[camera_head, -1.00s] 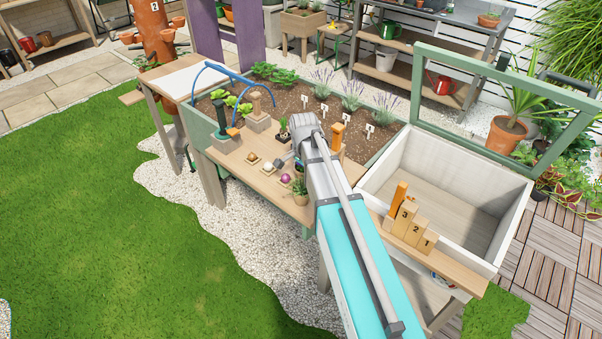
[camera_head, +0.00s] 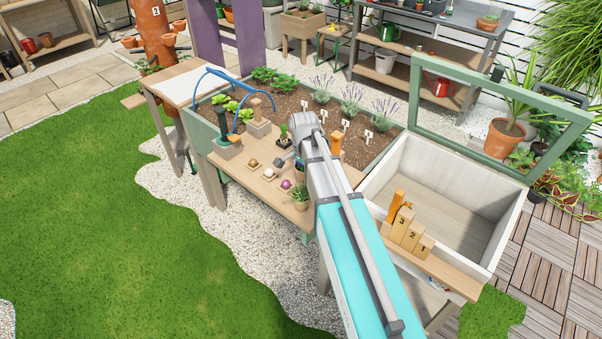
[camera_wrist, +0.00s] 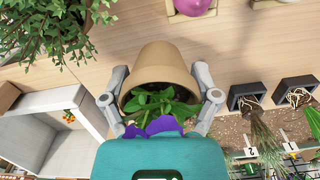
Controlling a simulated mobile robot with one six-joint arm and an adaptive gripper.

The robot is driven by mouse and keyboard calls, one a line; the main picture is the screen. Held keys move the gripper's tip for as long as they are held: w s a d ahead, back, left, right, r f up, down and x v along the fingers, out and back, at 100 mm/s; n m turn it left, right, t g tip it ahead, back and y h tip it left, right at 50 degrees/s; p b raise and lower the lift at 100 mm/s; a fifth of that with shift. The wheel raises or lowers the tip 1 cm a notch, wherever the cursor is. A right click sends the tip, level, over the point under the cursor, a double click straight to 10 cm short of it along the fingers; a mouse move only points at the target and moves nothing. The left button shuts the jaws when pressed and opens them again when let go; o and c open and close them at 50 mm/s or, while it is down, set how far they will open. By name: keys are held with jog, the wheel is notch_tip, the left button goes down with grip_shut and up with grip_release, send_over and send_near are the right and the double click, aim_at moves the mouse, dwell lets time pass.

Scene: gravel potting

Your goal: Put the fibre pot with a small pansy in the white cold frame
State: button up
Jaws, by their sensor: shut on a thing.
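In the wrist view a tan fibre pot (camera_wrist: 161,66) lies tilted between the fingers of my gripper (camera_wrist: 160,88). Green leaves and purple petals of the pansy (camera_wrist: 165,124) show at its mouth, partly hidden by my gripper's body. The fingers are shut on the pot's two sides. In the head view my arm hides the pot and most of the gripper, which is over the potting bench. The white cold frame (camera_head: 478,169) stands open at the right, with its green-framed lid raised. Part of it also shows at the left of the wrist view (camera_wrist: 40,103).
Numbered wooden blocks (camera_head: 408,232) stand on the cold frame's near ledge. The bench (camera_head: 230,165) holds several small balls in trays and a potted plant (camera_head: 300,198). A soil bed (camera_head: 310,105) with plants and labels lies behind. The cold frame's floor looks mostly clear.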

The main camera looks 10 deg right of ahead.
jog(key=s+d+r+p, duration=0.4)
jog(key=s+r+p, duration=0.5)
jog(key=s, duration=0.4)
jog(key=shift+s+r, duration=0.15)
jog(key=shift+r, duration=0.25)
jog(key=shift+d, duration=0.1)
dwell(0.4)
